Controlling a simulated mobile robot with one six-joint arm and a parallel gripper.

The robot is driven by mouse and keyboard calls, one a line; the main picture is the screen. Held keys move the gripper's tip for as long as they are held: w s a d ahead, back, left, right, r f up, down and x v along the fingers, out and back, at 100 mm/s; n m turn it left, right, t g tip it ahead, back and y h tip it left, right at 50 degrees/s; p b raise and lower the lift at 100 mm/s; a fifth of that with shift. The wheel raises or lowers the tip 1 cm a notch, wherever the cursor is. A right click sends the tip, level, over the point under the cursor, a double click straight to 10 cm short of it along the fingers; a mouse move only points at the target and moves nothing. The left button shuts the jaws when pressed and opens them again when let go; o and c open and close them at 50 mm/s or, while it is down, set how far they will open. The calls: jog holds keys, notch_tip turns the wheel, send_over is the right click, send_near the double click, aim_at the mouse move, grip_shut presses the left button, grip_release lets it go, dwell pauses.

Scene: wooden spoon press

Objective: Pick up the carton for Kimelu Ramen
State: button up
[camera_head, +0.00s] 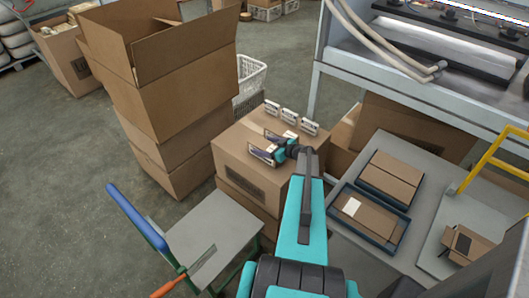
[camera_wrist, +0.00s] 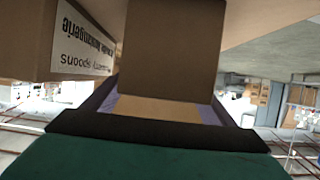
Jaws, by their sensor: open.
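My gripper (camera_head: 266,147) is over the top of a large closed cardboard box (camera_head: 231,150) in the head view, its two fingers apart. Small white-labelled items stand in a row on that box, just beyond the gripper: a left one (camera_head: 272,107), a middle one (camera_head: 289,116) and a right one (camera_head: 309,127). Their lettering is too small to read. In the wrist view a plain brown cardboard panel (camera_wrist: 171,50) is straight ahead. A carton with an upside-down "Country Spoons" label (camera_wrist: 84,45) is at its left. I see no readable Kimelu Ramen label.
A tall stack of cardboard boxes (camera_head: 180,100) stands left of the large box. A grey cart (camera_head: 212,238) with a blue handle is in front. On the right, a grey table (camera_head: 365,262) holds flat cartons in blue trays (camera_head: 397,238). A machine frame (camera_head: 420,90) stands behind it.

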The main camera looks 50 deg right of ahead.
jog(key=shift+c, duration=0.4)
jog(key=c, duration=1.3)
jog(key=shift+r, duration=0.15)
jog(key=shift+r+b, duration=0.35)
jog(key=shift+r, duration=0.4)
notch_tip(320, 180, up, 2)
jog(key=shift+b, duration=0.4)
jog(key=s+a+b, duration=0.1)
jog(key=s+a, duration=0.2)
jog(key=s, duration=0.1)
jog(key=s+a+r+b, duration=0.1)
jog(key=s+a, duration=0.2)
jog(key=a, duration=0.1)
jog(key=s+a+b, duration=0.1)
jog(key=s+a, duration=0.2)
jog(key=s, duration=0.1)
jog(key=shift+s+a+r, duration=0.15)
jog(key=shift+s+a, duration=0.2)
jog(key=shift+a, duration=0.05)
